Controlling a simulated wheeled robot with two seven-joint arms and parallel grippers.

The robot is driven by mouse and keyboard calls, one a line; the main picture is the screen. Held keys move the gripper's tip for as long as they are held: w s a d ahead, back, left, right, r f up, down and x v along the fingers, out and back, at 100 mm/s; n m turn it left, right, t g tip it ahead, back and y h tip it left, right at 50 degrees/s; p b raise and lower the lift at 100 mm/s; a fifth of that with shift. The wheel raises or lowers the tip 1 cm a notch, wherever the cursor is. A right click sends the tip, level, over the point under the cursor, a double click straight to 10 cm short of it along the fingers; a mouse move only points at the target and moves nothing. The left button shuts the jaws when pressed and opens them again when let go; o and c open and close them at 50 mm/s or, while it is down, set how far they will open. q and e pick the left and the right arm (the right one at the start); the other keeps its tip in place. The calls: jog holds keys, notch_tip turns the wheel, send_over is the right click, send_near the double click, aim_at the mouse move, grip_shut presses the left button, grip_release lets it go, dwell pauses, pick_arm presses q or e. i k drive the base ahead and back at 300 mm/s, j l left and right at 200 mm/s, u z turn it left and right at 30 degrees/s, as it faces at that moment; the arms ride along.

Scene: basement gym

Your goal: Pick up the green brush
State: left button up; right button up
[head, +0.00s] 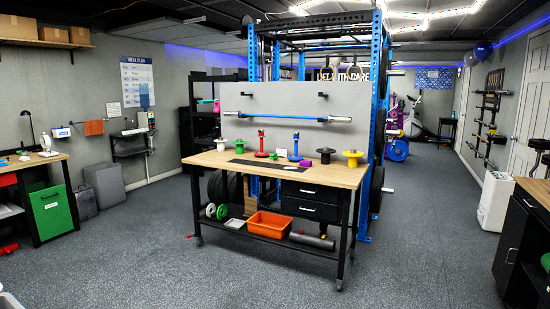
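A small green item (281,153) lies on the wooden top of the workbench (222,160), between a red stand (262,147) and a blue stand (295,150). It may be the green brush, but it is too small to tell. A spool with a green disc (239,144) stands farther left on the bench. Neither of my grippers shows in the head view.
A yellow spool (352,156) and a purple block (325,155) stand on the bench's right half. An orange bin (270,225) sits on its lower shelf. A side bench (30,164) stands left and a dark cabinet (515,240) right. The floor before the workbench is clear.

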aim_at(274, 157)
jog(key=i+l+z, duration=0.2)
jog(key=i, duration=0.2)
jog(key=i+z, duration=0.2)
jog(key=i, duration=0.2)
jog(key=i+l+u, duration=0.1)
jog(key=i+u, duration=0.15)
jog(key=i, duration=0.35)
jog(key=i+l+u, duration=0.25)
jog(key=i, duration=0.3)
jog(key=i+j+u, duration=0.2)
jog(key=i+u, duration=0.3)
jog(key=i+j+u, duration=0.1)
jog(key=i+u, duration=0.2)
jog(key=u, duration=0.15)
jog(key=i+l+u, duration=0.15)
jog(key=i+u, duration=0.35)
jog(key=i+j+z, duration=0.1)
jog(key=i, duration=0.4)
jog(key=i+j+z, duration=0.1)
jog(key=i, duration=0.35)
